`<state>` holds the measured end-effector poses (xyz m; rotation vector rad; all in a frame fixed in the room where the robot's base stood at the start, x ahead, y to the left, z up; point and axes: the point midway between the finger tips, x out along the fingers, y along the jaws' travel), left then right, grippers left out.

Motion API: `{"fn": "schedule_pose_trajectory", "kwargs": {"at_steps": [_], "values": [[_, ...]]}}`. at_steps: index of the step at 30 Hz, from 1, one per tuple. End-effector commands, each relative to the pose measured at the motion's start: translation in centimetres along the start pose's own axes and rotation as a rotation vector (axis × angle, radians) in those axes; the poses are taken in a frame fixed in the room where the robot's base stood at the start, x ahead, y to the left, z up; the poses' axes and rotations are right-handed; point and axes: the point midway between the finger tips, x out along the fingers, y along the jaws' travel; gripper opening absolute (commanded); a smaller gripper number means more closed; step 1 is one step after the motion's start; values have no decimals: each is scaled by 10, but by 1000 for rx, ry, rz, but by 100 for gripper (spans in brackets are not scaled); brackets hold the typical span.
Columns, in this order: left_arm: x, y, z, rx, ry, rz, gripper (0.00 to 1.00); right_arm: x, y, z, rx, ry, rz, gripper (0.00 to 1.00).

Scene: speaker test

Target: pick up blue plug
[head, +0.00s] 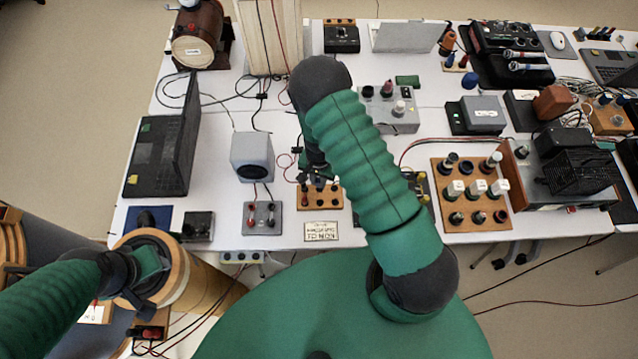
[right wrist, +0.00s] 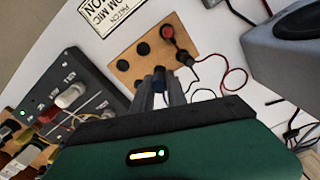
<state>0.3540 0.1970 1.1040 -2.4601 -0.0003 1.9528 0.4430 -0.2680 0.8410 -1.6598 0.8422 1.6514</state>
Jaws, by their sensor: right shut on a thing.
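My right gripper (head: 318,184) reaches down over a small wooden socket board (head: 320,203) near the table's front edge. In the right wrist view, the gripper (right wrist: 162,92) is shut on the blue plug (right wrist: 159,72). The plug is at the edge of the board (right wrist: 125,65); whether it still sits in a socket I cannot tell. A red plug (right wrist: 168,32) and a black plug (right wrist: 184,57) stand at the board's other side. My left gripper (head: 140,280) is low at the left, over a wooden cylinder; its fingers are not clear.
A grey speaker box (head: 252,155) stands left of the board, with a grey terminal block (head: 262,218) in front. A larger wooden board with several knobs (head: 472,195) is to the right. A white label plate (head: 321,232) lies at the front. Cables (head: 225,105) run across the table.

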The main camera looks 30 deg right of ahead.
Motion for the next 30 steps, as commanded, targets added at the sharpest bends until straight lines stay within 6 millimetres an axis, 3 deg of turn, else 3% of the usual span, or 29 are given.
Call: {"fn": "schedule_pose_trajectory", "kwargs": {"at_steps": [15,21,30], "values": [[44,0,10,0,0,0,36,-6,83,104,2,-7,3,0],[49,0,12,0,0,0,36,-11,96,121,2,-5,4,0],[48,0,11,0,0,0,36,-13,98,123,2,-5,4,0]]}}
